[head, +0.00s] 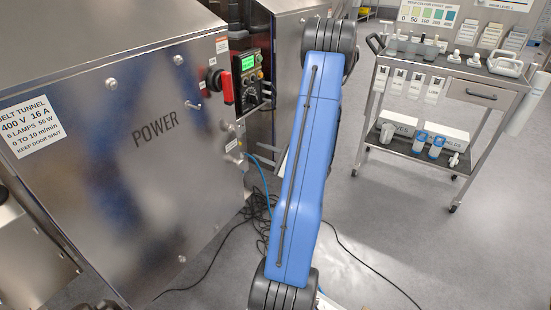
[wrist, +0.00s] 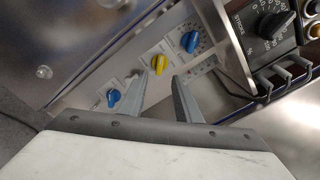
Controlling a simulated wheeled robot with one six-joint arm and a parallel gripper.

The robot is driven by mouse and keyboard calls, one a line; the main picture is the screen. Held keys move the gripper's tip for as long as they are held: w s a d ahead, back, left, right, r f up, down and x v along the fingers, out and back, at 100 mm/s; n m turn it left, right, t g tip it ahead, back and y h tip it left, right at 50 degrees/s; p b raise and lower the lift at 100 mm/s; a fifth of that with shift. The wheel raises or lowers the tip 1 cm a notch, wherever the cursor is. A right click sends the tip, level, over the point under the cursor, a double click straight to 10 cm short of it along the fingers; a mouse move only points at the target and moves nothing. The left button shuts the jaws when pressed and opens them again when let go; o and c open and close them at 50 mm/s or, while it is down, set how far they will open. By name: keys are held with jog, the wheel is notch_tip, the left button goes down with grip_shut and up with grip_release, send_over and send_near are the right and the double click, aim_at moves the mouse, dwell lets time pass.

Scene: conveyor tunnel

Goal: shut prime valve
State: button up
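A small metal panel in the wrist view carries a yellow valve knob (wrist: 158,64) between two blue valve knobs, one at the upper right (wrist: 190,41) and one at the lower left (wrist: 113,97). Their labels are too small to read, so I cannot tell which is the prime valve. My gripper (wrist: 160,76) is open, its two grey fingers apart and pointing at the panel. The yellow knob shows just beyond the gap between the fingertips. The lower-left blue knob is outside the left finger. In the head view I cannot make out my gripper.
A control box with a black dial (wrist: 276,25) and hook-like guards stands right of the panel. In the head view, a red switch handle (head: 227,87) is on the steel POWER cabinet (head: 140,170). Black cables (head: 255,212) lie on the floor. A trolley (head: 480,75) stands at right.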

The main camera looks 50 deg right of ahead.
jog(key=s, duration=0.7)
jog(key=shift+d, duration=0.25)
jog(key=shift+d, duration=0.1)
dwell(1.0)
